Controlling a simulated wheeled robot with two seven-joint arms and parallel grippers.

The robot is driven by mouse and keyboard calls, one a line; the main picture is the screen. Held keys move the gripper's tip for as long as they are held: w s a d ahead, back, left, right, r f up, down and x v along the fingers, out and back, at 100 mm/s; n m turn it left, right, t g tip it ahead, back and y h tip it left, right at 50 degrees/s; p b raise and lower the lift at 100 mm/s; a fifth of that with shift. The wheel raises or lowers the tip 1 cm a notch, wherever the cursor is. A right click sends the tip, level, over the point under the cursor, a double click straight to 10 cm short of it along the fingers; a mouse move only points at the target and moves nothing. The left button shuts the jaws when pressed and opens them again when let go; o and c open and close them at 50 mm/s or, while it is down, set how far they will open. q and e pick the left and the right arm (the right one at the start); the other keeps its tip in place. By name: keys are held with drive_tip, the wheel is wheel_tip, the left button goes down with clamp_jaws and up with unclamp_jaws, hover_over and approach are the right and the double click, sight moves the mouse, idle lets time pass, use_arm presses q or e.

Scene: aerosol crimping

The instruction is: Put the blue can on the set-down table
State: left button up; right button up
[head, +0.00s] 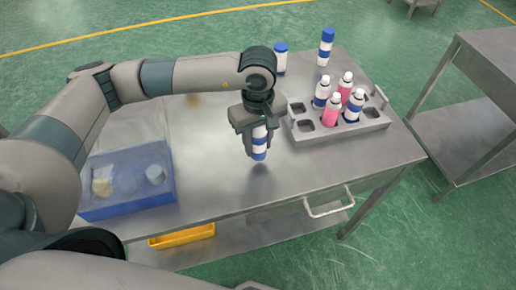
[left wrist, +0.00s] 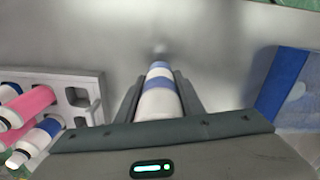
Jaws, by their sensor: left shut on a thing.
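My left gripper (head: 258,134) points down over the middle of the steel table (head: 215,185). It is shut on a blue-and-white banded can (head: 260,153), held roughly upright. The can also shows between the fingers in the left wrist view (left wrist: 160,92). Its lower end looks a little above the tabletop, with a small shadow below it; the gripper hides its upper part. A second steel table (head: 485,75) stands at the right; I cannot tell which table is the set-down table. My right gripper is not in view.
A grey rack (head: 340,132) with several pink and blue-banded cans stands right of the gripper. Two blue-and-white cans (head: 280,60) (head: 326,48) stand behind it. A blue bin (head: 125,205) is at the left. The tabletop in front of the gripper is clear.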

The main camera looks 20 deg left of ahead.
sight(258, 151)
use_arm(q)
wheel_tip(258, 151, down, 3)
drive_tip(key=shift+s+r+p, duration=0.1)
drive_tip(key=shift+r+p, duration=0.05)
drive_tip(key=shift+p, duration=0.7)
drive_tip(key=shift+f, duration=0.4)
drive_tip(key=shift+f, duration=0.15)
drive_tip(key=o, duration=1.2)
drive_tip(key=shift+c, duration=0.2)
